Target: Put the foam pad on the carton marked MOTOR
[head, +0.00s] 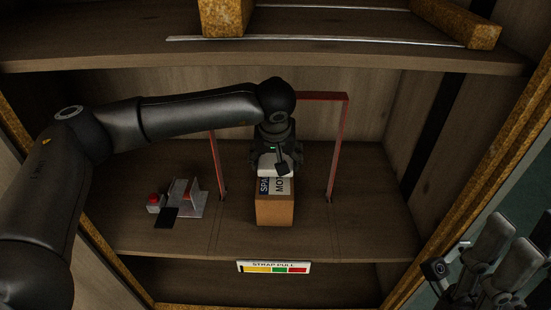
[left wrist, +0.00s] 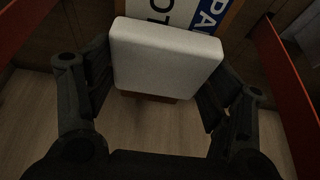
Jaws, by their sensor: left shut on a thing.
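The foam pad is a white block; it shows in the head view (head: 267,163) and large in the left wrist view (left wrist: 165,58). My left gripper (head: 275,158) is shut on it, with one finger at each side in the left wrist view. The carton (head: 274,211) is a brown box on the shelf, with a white and blue label on top reading "MOT" and "SPA" in part. The pad is over the rear part of the carton's top and hides some of the label. I cannot tell whether pad and carton touch. My right gripper (head: 490,270) is at the lower right, away from the shelf.
A thin red frame (head: 338,150) stands around the carton and my left wrist. A metal bracket (head: 187,197) and a red button box (head: 155,203) are to the left. A STRAP PULL sign (head: 273,267) is on the shelf's front. An upper shelf (head: 350,54) overhangs. Shelf right of the frame is clear.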

